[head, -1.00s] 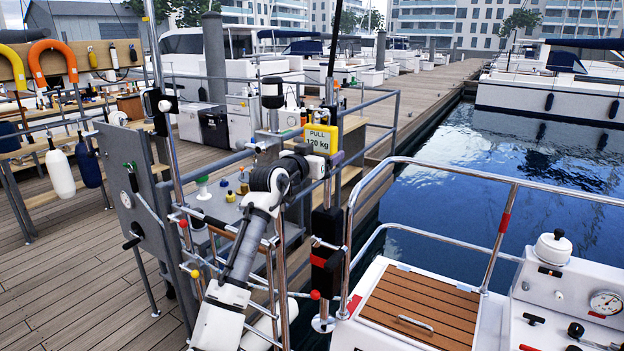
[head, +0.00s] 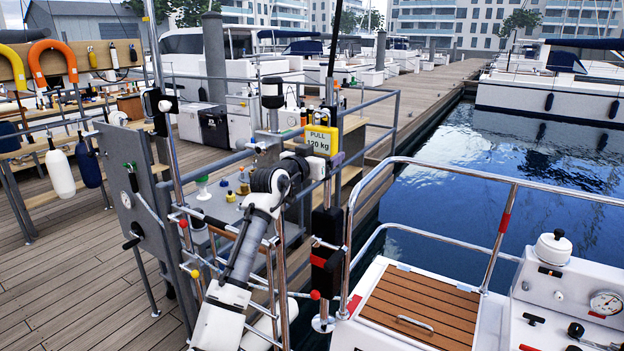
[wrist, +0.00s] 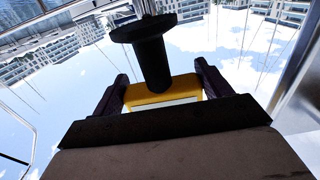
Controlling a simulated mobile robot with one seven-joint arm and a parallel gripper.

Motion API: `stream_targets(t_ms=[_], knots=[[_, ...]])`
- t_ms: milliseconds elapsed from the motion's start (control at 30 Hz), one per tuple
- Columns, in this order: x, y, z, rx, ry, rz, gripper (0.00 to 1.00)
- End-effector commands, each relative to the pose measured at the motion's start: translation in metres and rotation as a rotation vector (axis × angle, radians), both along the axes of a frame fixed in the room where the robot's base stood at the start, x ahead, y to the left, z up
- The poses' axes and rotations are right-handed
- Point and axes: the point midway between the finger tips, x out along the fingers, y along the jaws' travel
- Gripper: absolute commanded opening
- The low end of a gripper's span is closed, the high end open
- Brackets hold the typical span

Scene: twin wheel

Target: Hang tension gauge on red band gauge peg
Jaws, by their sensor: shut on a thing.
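The tension gauge appears to be the yellow box with a "PULL 120 kg" face (head: 321,140), upright above my arm in the head view. My gripper (head: 324,163) is just below it. In the wrist view the yellow housing (wrist: 160,94) sits between the dark fingers of my gripper (wrist: 163,92), which is shut on it. A black cylinder with a wide round flange (wrist: 145,32) overlaps the housing there; I cannot tell whether they touch. I cannot identify the red band gauge peg with certainty.
A chrome rail (head: 440,166) and the white boat deck with a wooden hatch (head: 420,305) are at the right. A grey panel (head: 128,190) and a bench with small bottles (head: 240,190) stand left and behind. Several upright poles are close around my arm.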

Motion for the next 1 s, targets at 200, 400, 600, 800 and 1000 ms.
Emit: stream_targets(t_ms=[200,400,600,800,1000], knots=[[-0.0003,0.0002,0.0006,0.000,-0.002,0.000,0.29],[-0.0003,0.0004,-0.0022,0.000,-0.002,0.001,0.29],[-0.0002,0.0001,-0.0028,0.000,-0.001,0.000,0.98],[0.0002,-0.0001,-0.0045,0.001,0.002,0.000,1.00],[-0.0092,0.0067,-0.0050,0.002,-0.002,0.002,1.00]])
